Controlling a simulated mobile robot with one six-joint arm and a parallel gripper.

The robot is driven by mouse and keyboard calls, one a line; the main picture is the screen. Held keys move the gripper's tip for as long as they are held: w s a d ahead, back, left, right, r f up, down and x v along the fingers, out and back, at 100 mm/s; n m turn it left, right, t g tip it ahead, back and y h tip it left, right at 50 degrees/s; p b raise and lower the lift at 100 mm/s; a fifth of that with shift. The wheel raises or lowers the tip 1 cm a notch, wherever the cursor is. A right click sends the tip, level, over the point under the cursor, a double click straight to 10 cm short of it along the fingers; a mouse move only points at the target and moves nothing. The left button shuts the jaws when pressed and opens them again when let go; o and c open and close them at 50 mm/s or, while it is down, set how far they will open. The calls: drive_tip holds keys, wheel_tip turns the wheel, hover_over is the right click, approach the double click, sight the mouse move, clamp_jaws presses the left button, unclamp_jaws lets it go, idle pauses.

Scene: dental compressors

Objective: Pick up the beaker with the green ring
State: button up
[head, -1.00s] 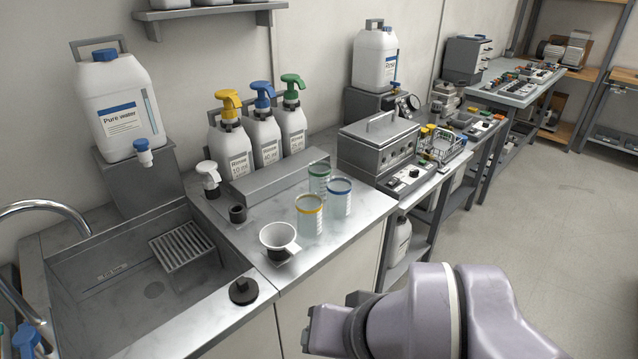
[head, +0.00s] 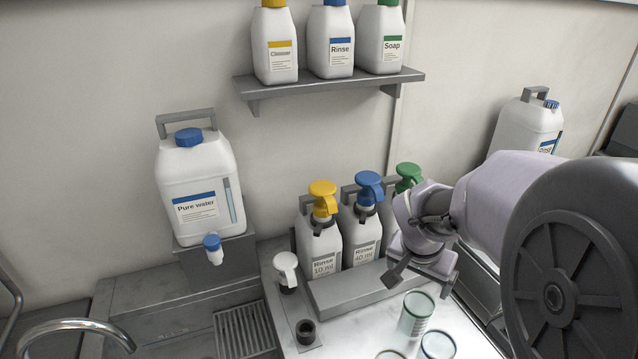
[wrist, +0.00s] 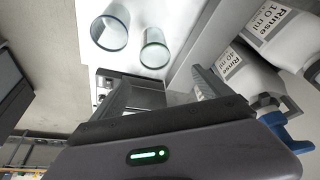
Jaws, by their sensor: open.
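The beaker with the green ring (head: 415,314) stands on the bench in the head view, a clear glass with a green rim. My gripper (head: 421,277) is open and empty, just above and behind this beaker in the picture, apart from it. The beaker with the blue ring (head: 437,346) stands in front of it to the right, cut by the lower edge. The yellow-ringed beaker (head: 390,354) barely shows at the bottom.
Pump bottles with yellow (head: 322,250), blue (head: 362,232) and green (head: 408,177) heads stand behind a grey ledge (head: 350,290), close to my gripper. A small white-topped dispenser (head: 287,272) and a black holder (head: 306,333) are left. A shelf (head: 330,84) hangs above.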

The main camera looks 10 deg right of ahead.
drive_tip(key=b, duration=0.3)
approach(419, 306)
wheel_tip(419, 306, up, 2)
drive_tip(key=s+a, duration=0.2)
drive_tip(key=b+x, duration=0.1)
drive_tip(key=x, duration=0.2)
drive_tip(key=b+x, duration=0.1)
drive_tip(key=x, duration=0.2)
drive_tip(key=b+x, duration=0.1)
drive_tip(key=x, duration=0.3)
drive_tip(key=shift+w+d+r+b, duration=0.1)
drive_tip(key=shift+w+d+b, duration=0.2)
drive_tip(key=shift+d+b, duration=0.05)
drive_tip(key=shift+r, duration=0.15)
drive_tip(key=shift+c, duration=0.5)
drive_tip(key=c, duration=1.3)
